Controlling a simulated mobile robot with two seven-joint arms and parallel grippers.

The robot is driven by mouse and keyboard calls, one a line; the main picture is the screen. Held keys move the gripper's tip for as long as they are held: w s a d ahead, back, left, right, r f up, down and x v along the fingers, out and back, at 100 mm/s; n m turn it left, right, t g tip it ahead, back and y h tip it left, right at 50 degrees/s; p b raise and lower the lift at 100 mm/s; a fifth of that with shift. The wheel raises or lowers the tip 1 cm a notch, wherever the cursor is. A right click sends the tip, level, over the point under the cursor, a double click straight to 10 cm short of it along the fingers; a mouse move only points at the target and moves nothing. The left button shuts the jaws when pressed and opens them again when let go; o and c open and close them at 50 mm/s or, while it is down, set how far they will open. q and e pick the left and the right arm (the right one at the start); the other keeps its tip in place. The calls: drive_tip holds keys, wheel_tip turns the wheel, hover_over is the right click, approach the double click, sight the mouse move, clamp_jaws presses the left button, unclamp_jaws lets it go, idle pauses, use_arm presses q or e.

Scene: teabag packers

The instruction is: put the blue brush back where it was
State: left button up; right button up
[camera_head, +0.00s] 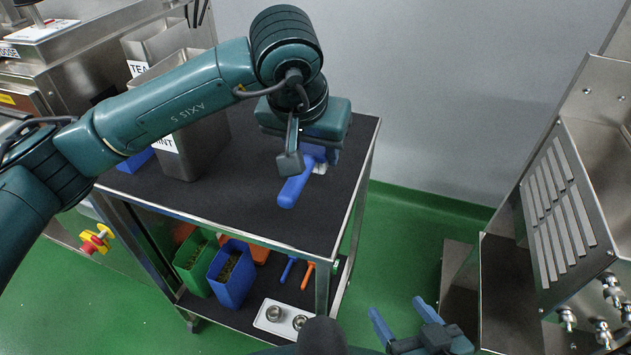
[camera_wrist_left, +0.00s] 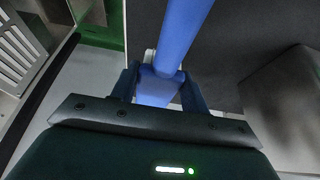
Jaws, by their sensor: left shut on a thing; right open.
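The blue brush (camera_head: 296,186) is in my left gripper (camera_head: 306,160), over the right part of the cart's black top shelf. In the left wrist view the brush (camera_wrist_left: 180,40) stands out from between the two fingers of my left gripper (camera_wrist_left: 158,88), which are shut on it. A pale part of the brush shows beside the fingers in the head view. I cannot tell whether the brush touches the shelf. My right gripper (camera_head: 404,318) is open and empty at the bottom of the head view, low over the green floor, right of the cart.
The cart's top shelf (camera_head: 235,215) holds steel bins (camera_head: 196,135) at its left. The lower shelf holds a green bin (camera_head: 194,262), a blue bin (camera_head: 231,274), small blue and orange tools and a white tray (camera_head: 282,318). A steel sink unit (camera_head: 590,150) stands at the right.

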sight(306, 159)
use_arm(q)
wheel_tip(306, 159, down, 7)
drive_tip(key=shift+r, duration=0.15)
drive_tip(key=shift+f+b, duration=0.25)
drive_tip(key=shift+b, duration=0.1)
drive_tip(key=o, duration=1)
drive_tip(key=shift+r, duration=0.15)
drive_tip(key=shift+c, duration=0.2)
use_arm(e)
drive_tip(key=shift+d+r, duration=0.1)
drive_tip(key=shift+r, duration=0.1)
use_arm(q)
drive_tip(key=shift+r+p, duration=0.2)
drive_tip(key=shift+p, duration=0.2)
drive_tip(key=shift+s+r, duration=0.1)
drive_tip(key=shift+r, duration=0.25)
drive_tip(key=v, duration=1.1)
drive_tip(key=shift+s, duration=0.2)
use_arm(e)
drive_tip(key=shift+w+a+f, duration=0.15)
drive_tip(key=shift+a+f, duration=0.05)
